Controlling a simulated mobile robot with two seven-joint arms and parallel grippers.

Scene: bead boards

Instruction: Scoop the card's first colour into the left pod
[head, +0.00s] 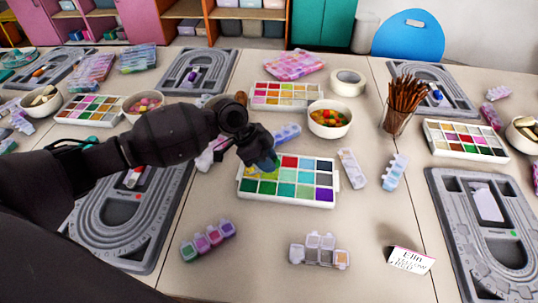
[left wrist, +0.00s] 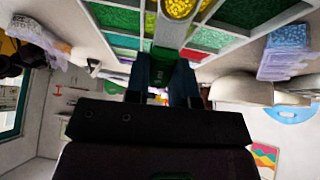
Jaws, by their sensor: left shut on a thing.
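A white bead tray (head: 285,202) with several coloured compartments stands mid-table. My left gripper (head: 262,158) is over its far left part, shut on a small green scoop whose handle shows between the fingers in the left wrist view (left wrist: 165,52). A round patch of yellow beads (left wrist: 180,8) shows just beyond the handle; I cannot tell whether it is in the scoop's bowl. The name card (head: 410,260) reads "Elin" with what looks like YELLOW, then RED. A pod strip (head: 208,240) with green and pink compartments lies front left. An open-lidded pod strip (head: 320,251) lies front centre.
Grey bead boards lie left (head: 125,215) and right (head: 490,235). A bead bowl (head: 330,119), a pencil cup (head: 396,120) and a tape roll (head: 347,82) stand behind the tray. More pod strips (head: 394,172) lie right of it. The front table is clear between strips and card.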

